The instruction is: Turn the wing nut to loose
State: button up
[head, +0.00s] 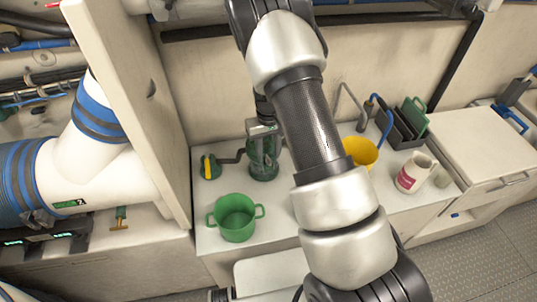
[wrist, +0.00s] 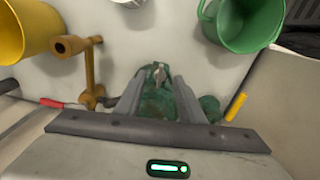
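A green strainer (head: 263,160) with a see-through body stands on the white counter. In the wrist view its green body (wrist: 158,103) shows below and between my fingers, with a small grey wing nut (wrist: 159,72) on it. My gripper (head: 262,130) is above the strainer, pointing down. In the wrist view my gripper's two grey fingers (wrist: 160,82) are apart, one on each side of the wing nut, with gaps visible. In the head view the wing nut is hidden by the gripper.
A green pot (head: 236,217) stands in front of the strainer. A green valve with a yellow handle (head: 208,167) is to its left, a yellow bucket (head: 362,152) to its right. An orange-brown pipe (wrist: 88,75) stands beside my fingers. A white jug (head: 414,172) is farther right.

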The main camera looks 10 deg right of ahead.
jog(key=shift+f, duration=0.9)
jog(key=shift+c, duration=0.4)
grip_shut()
jog(key=shift+f+m+b, duration=0.15)
jog(key=shift+m+b, duration=0.65)
jog(key=shift+r+m, duration=0.2)
jog(key=shift+m, duration=0.6)
jog(key=shift+o, duration=0.4)
grip_release()
